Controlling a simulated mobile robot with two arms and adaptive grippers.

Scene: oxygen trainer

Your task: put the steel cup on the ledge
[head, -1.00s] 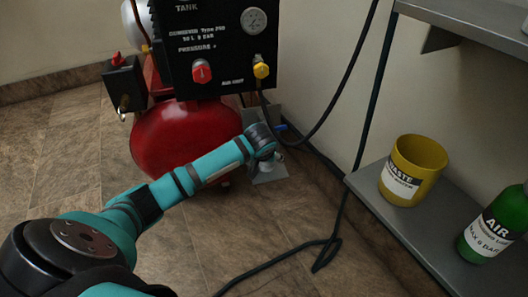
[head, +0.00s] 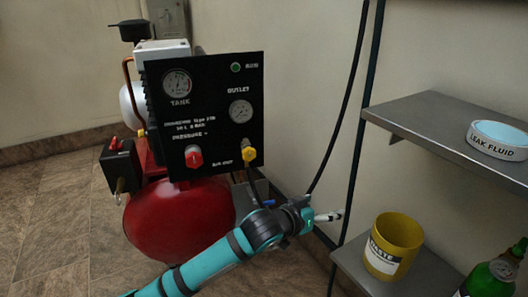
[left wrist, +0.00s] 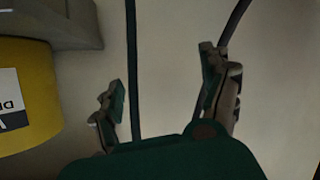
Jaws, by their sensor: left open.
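I cannot make out a steel cup in the head view or the left wrist view. Two grey metal shelves stand at the right of the head view, an upper one (head: 440,128) and a lower one (head: 352,262); I cannot tell which is the ledge. My left gripper (head: 338,215) is just left of the lower shelf, near the wall and a black hose. In the left wrist view its fingers (left wrist: 163,78) are apart with nothing between them. My right gripper is not in view.
A yellow waste bin (head: 393,246) and a green bottle (head: 492,280) are on the lower shelf. A leak fluid dish (head: 498,138) sits on the upper shelf. A red compressor tank (head: 165,220) with a black panel stands left of my arm. Dark hoses (head: 358,150) hang along the wall.

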